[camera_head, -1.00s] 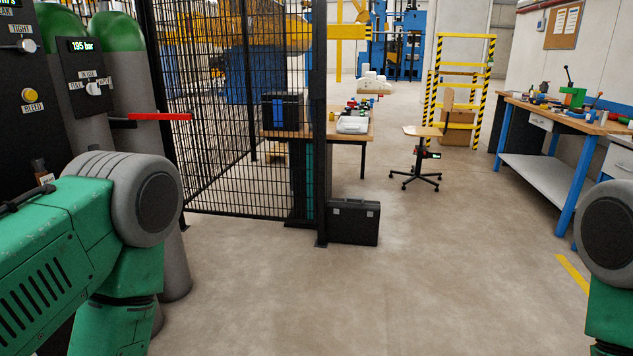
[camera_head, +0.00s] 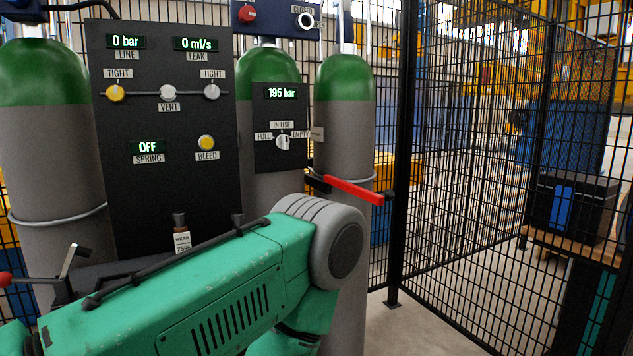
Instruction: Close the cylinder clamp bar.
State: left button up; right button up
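The cylinder clamp bar (camera_head: 352,189) is a red bar at the right of the gas cylinders. It sticks out to the right from a dark mount (camera_head: 317,182), in front of the right cylinder (camera_head: 342,135), apparently swung out rather than lying across it. Three grey cylinders with green tops stand in a row, including the left one (camera_head: 42,150) and the middle one (camera_head: 268,67). My green left arm crosses the lower part of the view and hides the cylinders' lower parts. Neither gripper shows.
A black panel (camera_head: 165,130) with gauges and knobs stands before the cylinders. A smaller panel (camera_head: 280,128) reads 195 bar. Black mesh fencing (camera_head: 470,150) stands behind and to the right. A dark case (camera_head: 575,205) sits beyond the mesh. Bare floor (camera_head: 430,325) shows at lower right.

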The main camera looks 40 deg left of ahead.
aim_at(388, 195)
jog(key=i+l+u, duration=0.2)
jog(key=u, duration=0.15)
jog(key=i+l+u, duration=0.5)
jog(key=u, duration=0.2)
jog(key=i+l+u, duration=0.1)
jog(key=l+u, duration=0.3)
jog(key=i+l+u, duration=0.1)
jog(key=l+u, duration=0.25)
jog(key=l, duration=0.15)
jog(key=l+u, duration=0.35)
jog(key=i+l, duration=0.05)
